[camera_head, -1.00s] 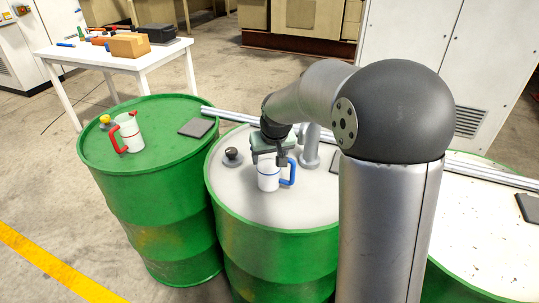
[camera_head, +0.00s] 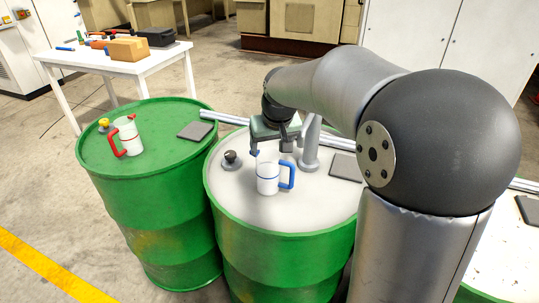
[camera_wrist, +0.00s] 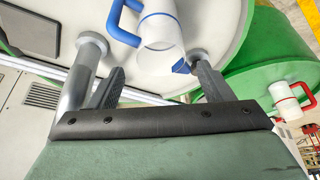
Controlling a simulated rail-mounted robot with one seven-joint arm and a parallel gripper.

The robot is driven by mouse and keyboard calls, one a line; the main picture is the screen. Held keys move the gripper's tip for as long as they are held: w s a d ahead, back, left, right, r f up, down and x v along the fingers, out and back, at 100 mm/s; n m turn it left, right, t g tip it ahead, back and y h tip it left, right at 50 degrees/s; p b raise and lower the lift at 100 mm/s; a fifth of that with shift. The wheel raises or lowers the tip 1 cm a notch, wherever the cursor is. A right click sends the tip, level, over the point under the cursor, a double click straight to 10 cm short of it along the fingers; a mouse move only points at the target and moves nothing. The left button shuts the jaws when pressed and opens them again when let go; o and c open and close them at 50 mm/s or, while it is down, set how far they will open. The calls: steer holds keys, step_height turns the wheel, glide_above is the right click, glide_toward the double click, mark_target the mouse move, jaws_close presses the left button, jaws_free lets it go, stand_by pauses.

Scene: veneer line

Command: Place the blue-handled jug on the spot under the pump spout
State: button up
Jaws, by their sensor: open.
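The blue-handled jug (camera_head: 267,179) stands upright on the pale top of the middle drum, its blue handle to the right. In the wrist view the jug (camera_wrist: 161,32) shows beyond the fingers, with its blue lip near the right finger. My gripper (camera_head: 275,151) is open and empty, behind and above the jug's rim in the head view. In the wrist view my gripper (camera_wrist: 158,82) has clear space between its fingers. A grey upright pipe (camera_head: 311,148), apparently the pump, stands just behind and right of the jug. Its spout and the spot under it cannot be made out.
A black knob (camera_head: 231,160) sits left of the jug, and a dark square pad (camera_head: 346,167) lies to the right. The left green drum (camera_head: 152,160) carries a red-handled jug (camera_head: 128,137), a yellow knob and another pad. A metal rail (camera_head: 224,117) runs behind the drums.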

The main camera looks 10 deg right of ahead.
steer(key=v, duration=0.5)
steer(key=s+f+g, duration=0.1)
steer(key=s+f, duration=0.4)
steer(key=s, duration=0.6)
steer(key=s+f+g, duration=0.2)
steer(key=s+f, duration=0.3)
steer(key=s, duration=0.6)
steer(key=shift+a+f, duration=0.25)
steer(key=shift+a, duration=0.15)
steer(key=shift+g, duration=0.5)
steer(key=s, duration=0.1)
steer(key=s+f, duration=0.1)
steer(key=s, duration=0.1)
steer(key=s+f, duration=0.1)
steer(key=s, duration=0.1)
steer(key=shift+f, duration=0.2)
steer(key=c, duration=0.6)
steer(key=shift+s+f, duration=0.1)
steer(key=shift+f, duration=0.05)
steer(key=shift+c, duration=0.6)
